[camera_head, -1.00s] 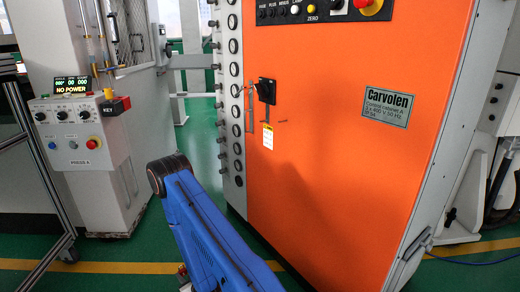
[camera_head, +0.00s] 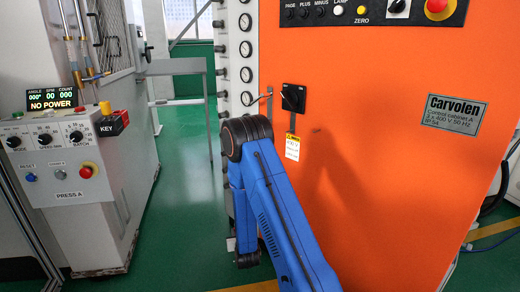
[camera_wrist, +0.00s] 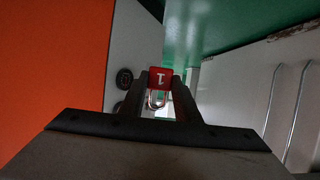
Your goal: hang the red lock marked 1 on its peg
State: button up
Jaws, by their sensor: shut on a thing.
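A red lock (camera_wrist: 161,74) with a white 1 on its body is between the fingertips of my gripper (camera_wrist: 160,86) in the wrist view. My gripper is shut on it. The numeral looks inverted, and the metal shackle points toward the bottom of the picture. In the head view my blue arm hides the lock and the fingers. The orange cabinet (camera_head: 400,190) carries a black rotary switch (camera_head: 293,98) with a yellow-topped label (camera_head: 292,147) under it.
A column of round gauges (camera_head: 246,74) runs along the cabinet's left side. The press panel (camera_head: 62,150), with a NO POWER display and a red button (camera_head: 86,171), stands at left. Green floor (camera_head: 185,215) lies open between them.

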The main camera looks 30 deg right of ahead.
jog(key=w+d+r+m+g+h, duration=0.15)
jog(key=d+r+m+h, duration=0.25)
jog(key=r, duration=1)
jog(key=d+r+m+g+h, duration=0.3)
jog(key=d+r, duration=0.1)
jog(key=r, duration=1)
jog(key=s+r+m+g+h, duration=0.1)
jog(key=s+r, duration=0.2)
jog(key=r, duration=0.3)
jog(key=s+d+r+m+g, duration=0.1)
jog(key=s+r+m+g, duration=0.1)
jog(key=r, duration=0.4)
jog(key=s+d+r+m+g+h, duration=0.1)
jog(key=s+r, duration=0.3)
jog(key=r, duration=0.3)
jog(key=shift+s+d+m+h, duration=0.2)
jog(key=shift+s+m+h, duration=0.1)
jog(key=shift+m, duration=0.1)
jog(key=shift+g, duration=0.25)
